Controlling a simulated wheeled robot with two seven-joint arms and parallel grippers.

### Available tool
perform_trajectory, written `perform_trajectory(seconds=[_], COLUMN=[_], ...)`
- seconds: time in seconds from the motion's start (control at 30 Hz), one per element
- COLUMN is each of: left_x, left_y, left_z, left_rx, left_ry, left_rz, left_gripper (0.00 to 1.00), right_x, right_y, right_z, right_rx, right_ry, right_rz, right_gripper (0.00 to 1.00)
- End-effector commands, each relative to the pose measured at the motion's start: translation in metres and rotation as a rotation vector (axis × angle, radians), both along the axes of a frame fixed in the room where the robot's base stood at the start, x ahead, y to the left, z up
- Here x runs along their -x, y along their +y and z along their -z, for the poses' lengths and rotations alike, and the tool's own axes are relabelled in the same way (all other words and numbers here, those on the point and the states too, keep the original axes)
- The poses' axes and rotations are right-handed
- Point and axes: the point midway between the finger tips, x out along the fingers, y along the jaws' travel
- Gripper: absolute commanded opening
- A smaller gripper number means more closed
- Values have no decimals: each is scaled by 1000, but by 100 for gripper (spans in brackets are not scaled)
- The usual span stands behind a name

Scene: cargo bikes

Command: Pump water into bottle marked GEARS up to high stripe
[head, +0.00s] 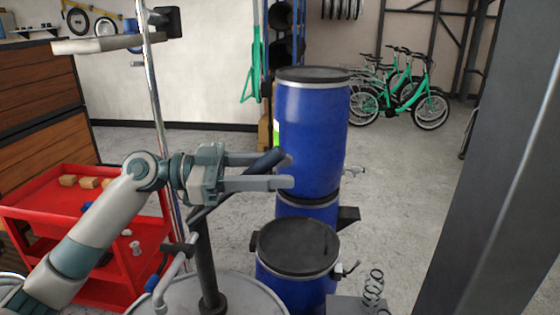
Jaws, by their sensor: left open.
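A hand pump (207,262) with a dark upright body stands on a grey drum (245,300) at the bottom of the head view. Its dark handle (232,188) slants up to the right. My left gripper (287,171) is open, with its fingers pointing right at the handle's upper end. The handle crosses the fingers; I cannot tell whether they touch it. A pale spout pipe (172,275) with a blue piece is left of the pump body. I see no bottle marked GEARS. My right gripper is not in view.
Blue barrels (312,130) are stacked behind the gripper, with a lidded blue barrel (297,250) in front. A red cart (85,225) with small items stands left. A dark post (480,170) blocks the right side. Green bicycles (400,90) stand far back.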

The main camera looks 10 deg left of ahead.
Motion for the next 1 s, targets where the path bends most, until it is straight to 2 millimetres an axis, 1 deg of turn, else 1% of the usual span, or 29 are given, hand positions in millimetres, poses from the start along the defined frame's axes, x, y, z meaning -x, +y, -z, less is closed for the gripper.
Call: perform_trajectory(seconds=[0.03, 0.13, 0.47, 0.5, 0.57, 0.6, 0.63, 0.87, 1.0], left_x=[0, -1, -1, -2, -2, -2, -2, -2, -2], left_y=[-4, -8, -10, -10, -10, -10, -10, -10, -13], left_z=[-2, -1, 0, 0, 0, 0, 0, 1, 5], left_rx=[0, -1, -1, -1, -1, -1, -1, -4, -25], left_ry=[0, -1, -1, -1, -1, -1, -1, -1, -3], left_rz=[0, 0, 0, 0, 0, 0, 0, -1, -1], left_gripper=[40, 40, 40, 30, 16, 7, 0, 0, 0], right_x=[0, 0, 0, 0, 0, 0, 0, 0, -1], right_y=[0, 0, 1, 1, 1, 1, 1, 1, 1], right_z=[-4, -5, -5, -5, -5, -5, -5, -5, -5], right_rx=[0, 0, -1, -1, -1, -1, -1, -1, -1], right_ry=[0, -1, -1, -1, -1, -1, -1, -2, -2], right_rz=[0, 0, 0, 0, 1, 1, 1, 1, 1], right_gripper=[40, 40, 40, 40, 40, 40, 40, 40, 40])
